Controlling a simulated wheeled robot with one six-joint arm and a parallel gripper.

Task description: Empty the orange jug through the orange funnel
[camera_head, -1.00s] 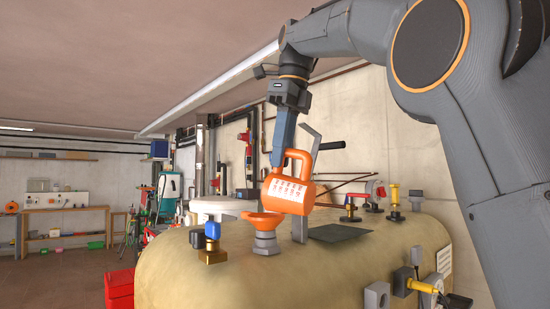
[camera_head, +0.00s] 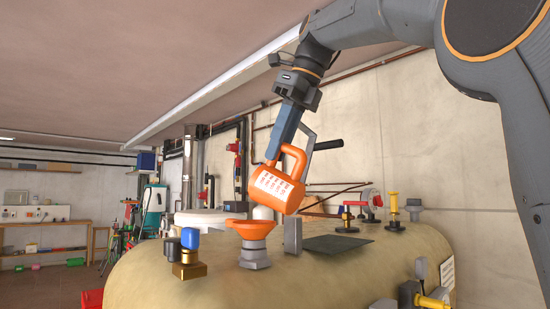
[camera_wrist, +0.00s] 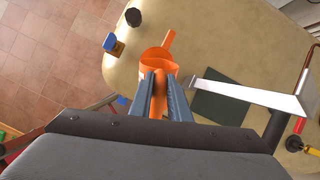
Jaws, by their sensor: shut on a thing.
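The orange jug (camera_head: 277,188), with white markings on its side, hangs tilted above the tank and is held by its handle. My gripper (camera_head: 274,152) is shut on the handle; its two fingers (camera_wrist: 160,94) flank the handle in the wrist view, with the jug (camera_wrist: 146,67) just beyond them. The orange funnel (camera_head: 254,230) stands upright on a grey fitting on the tank top, below and slightly left of the jug, with a gap between them. I cannot clearly separate the funnel from the jug in the wrist view. No liquid stream can be made out.
The beige tank (camera_head: 220,277) fills the foreground. A blue-topped brass valve (camera_head: 189,250) stands left of the funnel. A metal bracket with a black handle (camera_head: 327,145) rises beside the jug on its right. A dark plate (camera_head: 338,243) and several valves lie farther right.

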